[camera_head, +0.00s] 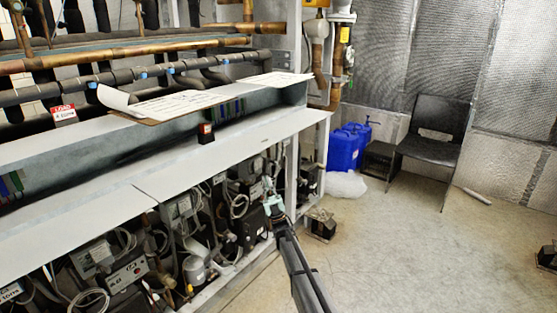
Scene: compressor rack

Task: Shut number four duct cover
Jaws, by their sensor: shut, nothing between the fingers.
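A long open cable duct (120,160) runs along the top of the compressor rack, with coloured wires showing inside at its left and right parts. Flat pale grey cover panels (230,148) lie along its front edge, with a seam between a left panel (70,225) and a right one. I cannot read a number on either, so I cannot tell which is number four. My gripper (272,203) is shut and empty. It is in front of the rack, below the right panel's front edge, and apart from the panel as far as I can see.
A clipboard with papers (165,105) and another sheet (275,79) lie on the rear ledge. A small dark block (206,133) stands by the duct. Blue containers (345,148) and a black chair (436,135) stand at the back. The floor at right is mostly clear.

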